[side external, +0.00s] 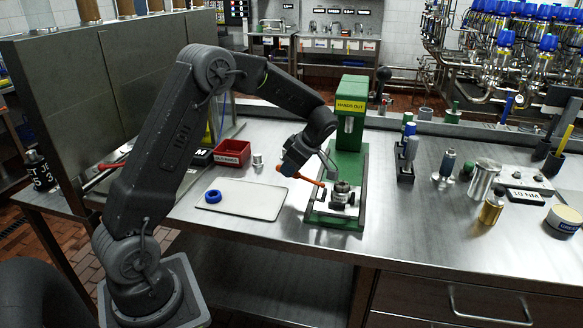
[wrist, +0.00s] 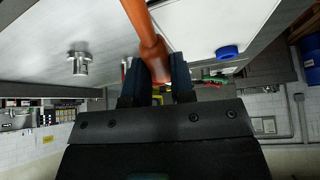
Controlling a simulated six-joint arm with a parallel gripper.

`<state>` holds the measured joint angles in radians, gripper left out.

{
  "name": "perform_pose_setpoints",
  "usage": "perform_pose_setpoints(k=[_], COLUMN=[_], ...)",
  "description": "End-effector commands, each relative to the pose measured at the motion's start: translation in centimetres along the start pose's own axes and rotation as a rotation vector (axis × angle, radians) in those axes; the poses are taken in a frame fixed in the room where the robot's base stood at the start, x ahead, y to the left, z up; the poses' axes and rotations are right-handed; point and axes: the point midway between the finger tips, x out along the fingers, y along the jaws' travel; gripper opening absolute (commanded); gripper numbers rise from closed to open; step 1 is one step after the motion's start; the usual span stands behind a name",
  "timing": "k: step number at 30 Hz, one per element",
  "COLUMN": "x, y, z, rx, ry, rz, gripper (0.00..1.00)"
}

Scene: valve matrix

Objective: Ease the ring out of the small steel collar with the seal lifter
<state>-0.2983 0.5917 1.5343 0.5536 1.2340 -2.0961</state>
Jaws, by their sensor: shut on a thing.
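My gripper (side external: 290,167) is shut on an orange tool, the seal lifter (side external: 309,181). In the wrist view the orange shaft (wrist: 146,30) stands between the dark jaws (wrist: 157,80) and runs out of the top of the picture. In the side view the lifter slants down to the right, toward a small steel part with a dark top (side external: 342,187) on the green press base. This looks like the collar. I cannot tell whether the tip touches it, and no ring can be made out in it.
A green press (side external: 350,135) marked HANDS OUT stands behind the collar. A white tray (side external: 250,204) holds a blue ring (side external: 213,196), also visible in the wrist view (wrist: 227,52). A red bin (side external: 232,151) and small steel fitting (side external: 258,161) stand behind. Tools stand right of the press.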

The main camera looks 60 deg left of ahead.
Motion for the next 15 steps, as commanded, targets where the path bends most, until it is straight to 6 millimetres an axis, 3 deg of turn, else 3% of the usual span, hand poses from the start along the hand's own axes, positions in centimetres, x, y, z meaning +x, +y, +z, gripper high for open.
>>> perform_pose_setpoints(k=[9,15], x=[-0.1,-1.1], y=[0.0,0.1], z=[-0.1,-1.2], rx=[-0.001,-0.002], ry=[0.000,-0.001], rz=[0.001,0.003], gripper=[0.00,0.00])
